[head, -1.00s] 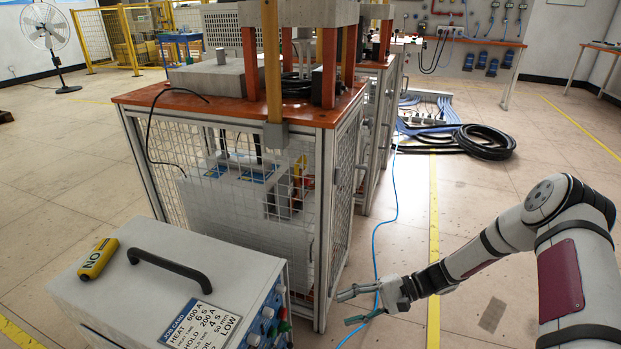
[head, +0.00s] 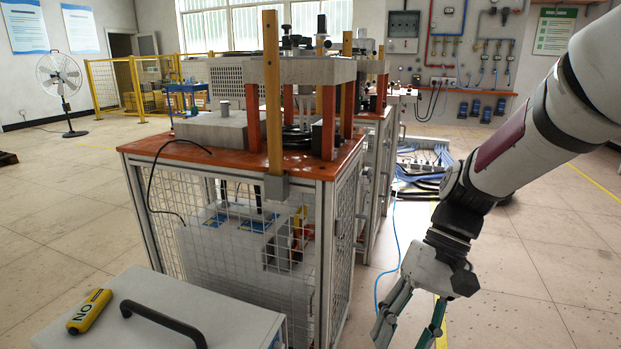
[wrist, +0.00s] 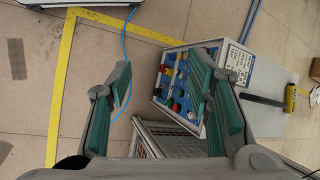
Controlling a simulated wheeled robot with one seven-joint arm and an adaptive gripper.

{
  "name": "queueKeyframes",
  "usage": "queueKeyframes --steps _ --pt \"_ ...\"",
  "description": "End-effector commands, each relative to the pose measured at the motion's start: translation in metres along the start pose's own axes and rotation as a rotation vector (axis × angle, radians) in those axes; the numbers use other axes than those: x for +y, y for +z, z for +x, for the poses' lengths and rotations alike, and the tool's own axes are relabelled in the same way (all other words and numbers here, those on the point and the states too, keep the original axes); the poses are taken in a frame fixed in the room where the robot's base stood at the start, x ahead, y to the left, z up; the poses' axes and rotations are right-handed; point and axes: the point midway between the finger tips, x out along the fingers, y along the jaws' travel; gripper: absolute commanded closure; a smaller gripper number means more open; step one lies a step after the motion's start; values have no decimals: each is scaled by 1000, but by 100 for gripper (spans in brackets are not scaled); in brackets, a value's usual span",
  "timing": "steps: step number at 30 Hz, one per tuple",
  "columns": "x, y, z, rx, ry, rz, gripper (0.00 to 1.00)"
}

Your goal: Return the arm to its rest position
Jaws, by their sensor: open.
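My gripper (head: 409,330) hangs at the lower right in the head view, with its fingers pointing down and apart. Its fingertips run out of the bottom of that picture. In the wrist view my gripper (wrist: 160,100) shows two green-padded fingers spread wide with nothing between them. Beyond the fingers lie the floor and the grey heater box (wrist: 190,85) with its blue panel of coloured knobs. The arm is bent, rising to the upper right in the head view.
A caged press bench (head: 235,240) stands left of my gripper. A blue cable (head: 385,285) crosses the floor. Floor at the right is clear.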

Motion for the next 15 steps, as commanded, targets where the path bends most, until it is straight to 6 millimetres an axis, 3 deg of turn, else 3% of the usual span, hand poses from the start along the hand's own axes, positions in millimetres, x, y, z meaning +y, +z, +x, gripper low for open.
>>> queueKeyframes --steps 6,15 --pt "-3 64 -20 86 144 -8 54" --pt "8 146 -28 222 294 -4 54"
